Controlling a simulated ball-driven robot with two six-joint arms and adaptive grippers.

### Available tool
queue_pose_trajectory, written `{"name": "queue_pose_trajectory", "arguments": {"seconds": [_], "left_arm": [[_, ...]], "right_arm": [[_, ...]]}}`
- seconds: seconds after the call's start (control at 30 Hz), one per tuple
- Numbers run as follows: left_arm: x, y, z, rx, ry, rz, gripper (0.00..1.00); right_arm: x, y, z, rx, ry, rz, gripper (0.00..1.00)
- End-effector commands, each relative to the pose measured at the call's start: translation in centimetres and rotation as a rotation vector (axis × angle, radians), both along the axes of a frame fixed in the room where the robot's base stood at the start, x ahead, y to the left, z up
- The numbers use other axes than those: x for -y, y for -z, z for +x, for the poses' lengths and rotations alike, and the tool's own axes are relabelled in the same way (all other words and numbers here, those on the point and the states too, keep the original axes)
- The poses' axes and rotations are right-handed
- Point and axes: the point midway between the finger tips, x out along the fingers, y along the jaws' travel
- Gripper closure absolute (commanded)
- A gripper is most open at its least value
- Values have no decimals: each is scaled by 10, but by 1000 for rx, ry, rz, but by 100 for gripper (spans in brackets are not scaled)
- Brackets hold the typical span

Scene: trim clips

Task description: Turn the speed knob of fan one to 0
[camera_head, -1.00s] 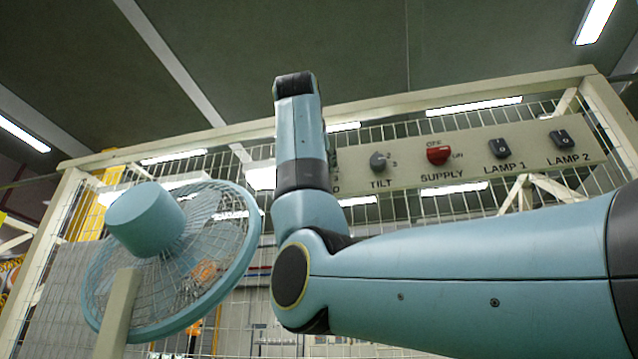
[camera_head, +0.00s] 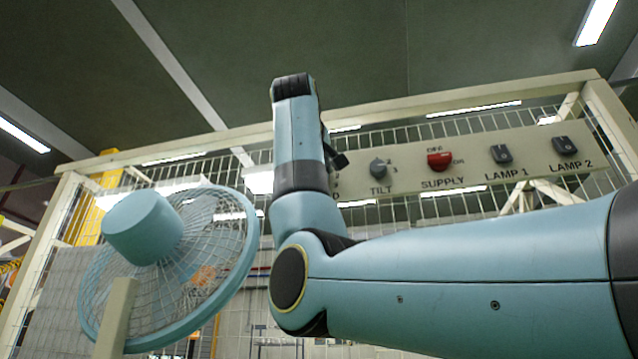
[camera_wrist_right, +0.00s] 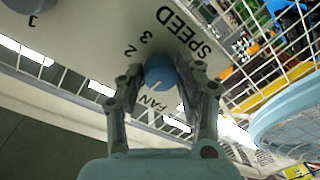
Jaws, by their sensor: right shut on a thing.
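The blue speed knob (camera_wrist_right: 160,72) sits on a pale panel (camera_wrist_right: 95,30) in the right wrist view, beside the printed word SPEED and the numbers 2 and 3. My right gripper (camera_wrist_right: 161,80) is shut on this knob, with a finger on either side. The word FAN shows between the fingers; its number is hidden, and I cannot tell which mark the knob points at. In the head view my right arm covers the knob, and only a dark part of the gripper (camera_head: 338,160) shows beside it. My left gripper is not in view.
A teal caged fan (camera_head: 143,225) stands left of my arm. The panel (camera_head: 406,178) also carries a grey tilt knob (camera_head: 378,168), a red supply knob (camera_head: 440,160) and two dark lamp switches (camera_head: 502,154) (camera_head: 564,145). Wire mesh and a cream frame stand behind.

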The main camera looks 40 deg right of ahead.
Motion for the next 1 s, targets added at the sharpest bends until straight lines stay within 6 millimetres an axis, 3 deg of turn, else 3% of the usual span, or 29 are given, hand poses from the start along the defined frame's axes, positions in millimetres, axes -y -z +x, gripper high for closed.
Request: {"name": "queue_pose_trajectory", "arguments": {"seconds": [0.63, 0.67, 0.7, 0.83, 1.0], "left_arm": [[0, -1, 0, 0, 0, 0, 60], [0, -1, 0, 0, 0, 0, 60], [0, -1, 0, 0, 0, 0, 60], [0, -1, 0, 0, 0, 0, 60], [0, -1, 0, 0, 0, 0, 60]], "right_arm": [[0, -1, 0, -41, -2, -38, 97], [0, -1, 0, -41, -2, -38, 62], [0, -1, 0, -41, -2, -38, 57], [0, -1, 0, -42, -1, -38, 41], [0, -1, 0, -41, -1, -37, 41]]}}
